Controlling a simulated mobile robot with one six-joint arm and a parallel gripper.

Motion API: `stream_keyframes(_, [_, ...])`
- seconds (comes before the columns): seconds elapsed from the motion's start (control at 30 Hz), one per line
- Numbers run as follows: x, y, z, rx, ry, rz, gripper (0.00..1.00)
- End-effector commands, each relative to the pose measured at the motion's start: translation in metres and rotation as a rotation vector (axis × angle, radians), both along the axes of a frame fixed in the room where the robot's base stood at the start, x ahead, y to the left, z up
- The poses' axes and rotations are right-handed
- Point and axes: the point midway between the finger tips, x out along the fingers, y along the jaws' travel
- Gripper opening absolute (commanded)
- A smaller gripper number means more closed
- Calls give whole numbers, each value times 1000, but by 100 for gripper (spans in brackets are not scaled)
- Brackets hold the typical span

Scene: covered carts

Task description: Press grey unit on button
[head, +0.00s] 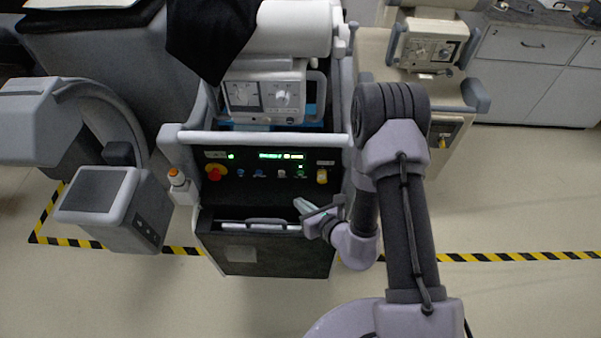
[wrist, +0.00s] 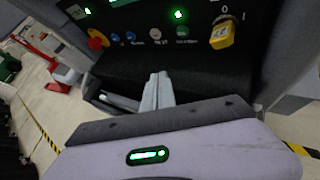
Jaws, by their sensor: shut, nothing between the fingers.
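The control panel (head: 268,165) on the front of the grey cart carries a row of small buttons. A pale grey button (head: 281,174) sits between a blue button (head: 259,173) and a green button (head: 300,174). In the wrist view the pale grey button (wrist: 155,33) shows above the fingertips; its label is too small to read. My gripper (head: 303,206) is shut and empty, below and in front of the panel, apart from the buttons. In the wrist view its fingers (wrist: 158,82) point up toward the panel.
A red knob (head: 215,173) is at the panel's left end and a yellow switch (head: 321,176) at its right. A white handle bar (head: 265,138) runs above the panel. A grey screen unit (head: 100,195) stands left. Another cart (head: 440,90) stands behind right.

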Motion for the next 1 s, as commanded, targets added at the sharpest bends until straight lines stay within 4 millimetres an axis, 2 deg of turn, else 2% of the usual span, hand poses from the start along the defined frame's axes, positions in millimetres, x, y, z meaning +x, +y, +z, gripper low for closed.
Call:
stream_keyframes(0.2, [34, -1, 2, 0, -2, -1, 0])
stream_keyframes(0.43, [59, -2, 1, 1, -1, 1, 0])
stream_keyframes(0.6, [66, -2, 1, 0, 1, 0, 0])
stream_keyframes(1.0, [66, -2, 0, 0, 1, 0, 0])
